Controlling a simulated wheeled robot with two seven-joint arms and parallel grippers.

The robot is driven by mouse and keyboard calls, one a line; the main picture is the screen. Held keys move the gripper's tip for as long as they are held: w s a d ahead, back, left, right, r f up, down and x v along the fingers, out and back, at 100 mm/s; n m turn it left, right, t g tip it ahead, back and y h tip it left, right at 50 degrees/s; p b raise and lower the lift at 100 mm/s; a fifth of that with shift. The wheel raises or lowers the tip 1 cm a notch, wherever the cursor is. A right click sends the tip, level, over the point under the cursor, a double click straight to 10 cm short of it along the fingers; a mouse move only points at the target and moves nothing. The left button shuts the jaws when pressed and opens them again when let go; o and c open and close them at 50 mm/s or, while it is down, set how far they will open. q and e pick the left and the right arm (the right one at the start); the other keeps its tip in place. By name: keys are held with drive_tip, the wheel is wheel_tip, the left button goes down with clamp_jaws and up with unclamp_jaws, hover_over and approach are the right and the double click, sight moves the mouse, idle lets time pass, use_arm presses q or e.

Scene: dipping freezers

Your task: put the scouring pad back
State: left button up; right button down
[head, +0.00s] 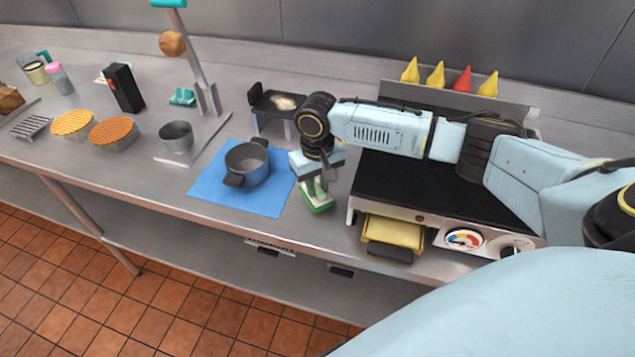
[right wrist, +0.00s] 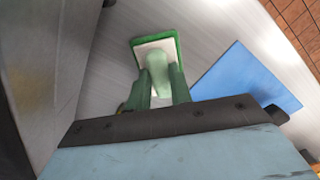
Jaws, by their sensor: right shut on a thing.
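The scouring pad (head: 321,207) has a green scrubbing layer, a white backing and a pale green handle. It is at the counter's front area, between the blue mat and the griddle; I cannot tell whether it touches the counter. My right gripper (head: 316,182) is above it, shut on its handle. In the right wrist view the pad (right wrist: 158,44) lies beyond the fingers, and my right gripper (right wrist: 160,88) has the handle between its fingers. My left gripper is not in view.
A black-topped griddle (head: 420,190) with a yellow drip tray (head: 396,231) stands right of the pad. A dark pot (head: 250,165) sits on the blue mat (head: 230,197) to its left. A small black stand (head: 277,104) is behind. Several squeeze bottles (head: 435,75) stand behind the griddle.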

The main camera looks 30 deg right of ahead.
sight(317, 188)
drive_tip(key=shift+f, duration=0.45)
drive_tip(key=c, duration=1.2)
unclamp_jaws()
drive_tip(key=shift+r, duration=0.1)
drive_tip(key=shift+r+p, duration=1.45)
drive_tip(key=shift+p, duration=0.9)
wheel_tip(317, 188, up, 4)
drive_tip(key=p, duration=0.5)
